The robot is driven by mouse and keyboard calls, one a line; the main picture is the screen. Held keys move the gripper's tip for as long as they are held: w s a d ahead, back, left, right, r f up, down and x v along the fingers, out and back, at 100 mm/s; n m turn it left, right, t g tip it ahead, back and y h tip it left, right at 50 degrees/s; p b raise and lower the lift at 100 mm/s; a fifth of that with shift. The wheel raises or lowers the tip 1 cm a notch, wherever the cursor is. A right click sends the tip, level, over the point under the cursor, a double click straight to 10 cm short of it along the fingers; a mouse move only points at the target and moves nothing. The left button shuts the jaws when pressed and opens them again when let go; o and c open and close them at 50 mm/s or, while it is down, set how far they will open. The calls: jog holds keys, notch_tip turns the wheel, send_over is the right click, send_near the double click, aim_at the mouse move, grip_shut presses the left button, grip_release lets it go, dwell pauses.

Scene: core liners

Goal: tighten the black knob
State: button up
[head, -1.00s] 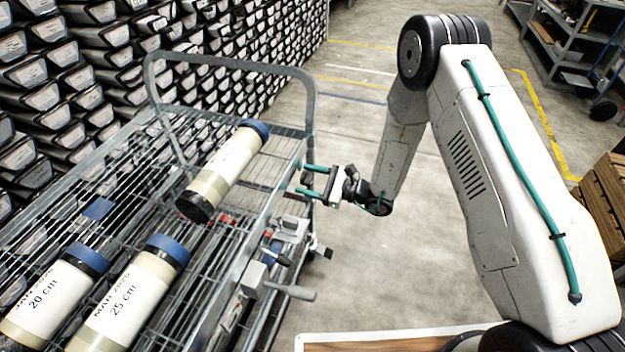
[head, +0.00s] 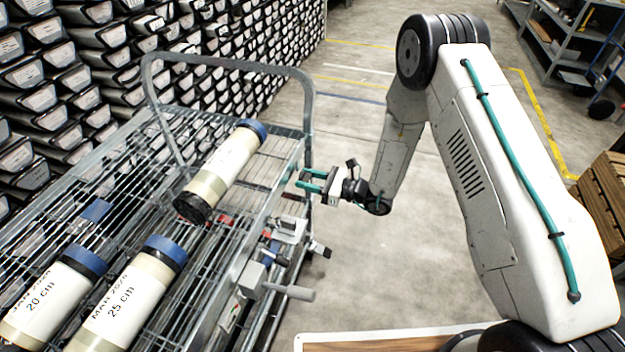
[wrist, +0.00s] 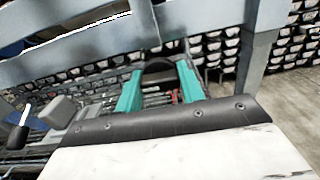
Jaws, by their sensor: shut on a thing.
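My gripper (head: 306,180) is at the right side of the wire cart, near its upright end frame. Its two teal fingers also show in the wrist view (wrist: 160,74), pointing away from the camera. A dark rounded part, which looks like the black knob (wrist: 158,64), sits between the fingertips, and the fingers are shut on it. In the head view the knob is too small or hidden to make out at the fingertips.
The wire cart (head: 232,68) carries several core liners with blue caps; one liner (head: 225,165) lies tilted near the gripper. A clamp with a grey-handled lever (head: 290,292) sticks out from the cart's side below. Open floor (head: 350,260) lies to the right.

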jog(key=m, duration=0.4)
jog(key=shift+s+a+f+m, duration=0.1)
jog(key=shift+s+a+m, duration=0.1)
jog(key=shift+s+m, duration=0.1)
jog(key=m, duration=0.4)
jog(key=shift+m, duration=0.3)
jog(key=m, duration=0.4)
jog(key=shift+d+m, duration=0.1)
jog(key=shift+m, duration=2.1)
jog(key=shift+w, duration=0.1)
jog(key=o, duration=1)
jog(key=shift+d, duration=0.1)
